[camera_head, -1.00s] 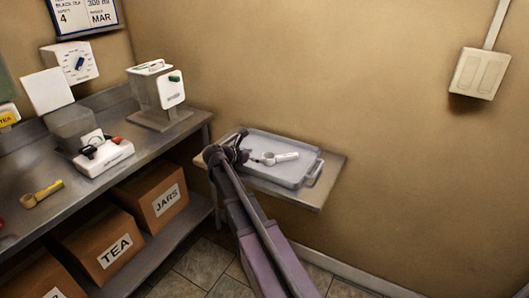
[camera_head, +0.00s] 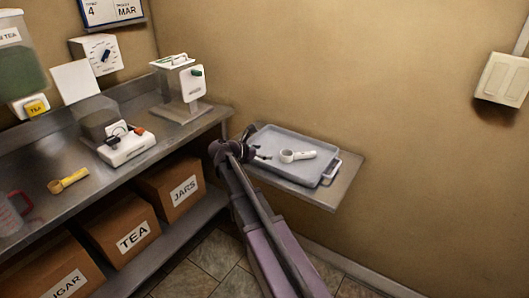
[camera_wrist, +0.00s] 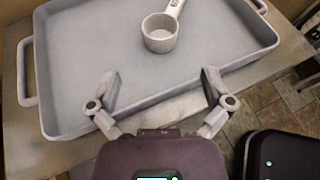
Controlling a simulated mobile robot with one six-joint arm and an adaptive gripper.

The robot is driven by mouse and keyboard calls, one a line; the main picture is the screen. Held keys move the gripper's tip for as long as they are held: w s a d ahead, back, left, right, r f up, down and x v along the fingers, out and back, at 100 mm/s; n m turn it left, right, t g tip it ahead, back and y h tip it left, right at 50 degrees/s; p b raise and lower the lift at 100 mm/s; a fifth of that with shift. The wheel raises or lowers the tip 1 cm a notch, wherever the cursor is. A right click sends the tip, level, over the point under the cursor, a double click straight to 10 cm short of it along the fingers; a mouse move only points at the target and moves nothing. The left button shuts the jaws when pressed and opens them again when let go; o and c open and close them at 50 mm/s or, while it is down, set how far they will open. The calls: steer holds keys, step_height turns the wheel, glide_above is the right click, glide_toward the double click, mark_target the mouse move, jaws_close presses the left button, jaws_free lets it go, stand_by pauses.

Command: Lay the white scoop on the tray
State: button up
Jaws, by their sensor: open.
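The white scoop (camera_head: 297,155) lies on the grey tray (camera_head: 318,177), inside its rim. In the wrist view the scoop (camera_wrist: 160,36) rests on the tray floor, cup facing up and handle pointing away from me, toward the top edge. The tray (camera_wrist: 75,60) sits on a small wall shelf. My gripper (camera_wrist: 161,92) is open and empty over the near edge of the tray, apart from the scoop. In the head view my gripper (camera_head: 258,155) is at the tray's left side.
A steel counter (camera_head: 80,150) on the left holds a yellow scoop (camera_head: 68,181), a white scale (camera_head: 125,148) and a dispenser (camera_head: 181,85). Boxes labelled TEA (camera_head: 125,232) and JARS (camera_head: 178,187) stand below. The wall is close behind the shelf (camera_head: 335,195).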

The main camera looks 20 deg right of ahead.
steer(key=s+f+m+y, duration=0.1)
steer(key=s, duration=0.1)
steer(key=s+f+m+y, duration=0.1)
steer(key=s+m, duration=0.1)
steer(key=s+f+m+g, duration=0.1)
steer(key=f, duration=0.1)
steer(key=shift+s+a+m+y, duration=0.15)
steer(key=shift+s+m+y, duration=0.15)
steer(key=shift+s+y, duration=0.1)
steer(key=s+a+f+m+g+y, duration=0.1)
steer(key=s+a+f+m+y, duration=0.2)
steer(key=s+m, duration=0.5)
steer(key=s+a+f+m+g+y, duration=0.1)
steer(key=s+a+f+m+y, duration=0.3)
steer(key=s, duration=0.6)
steer(key=a+m+y, duration=0.2)
steer(key=m+y, duration=0.1)
steer(key=m, duration=0.1)
steer(key=shift+s+a+f+m+g, duration=0.25)
steer(key=shift+s+f+m+g, duration=0.05)
steer(key=shift+c, duration=0.2)
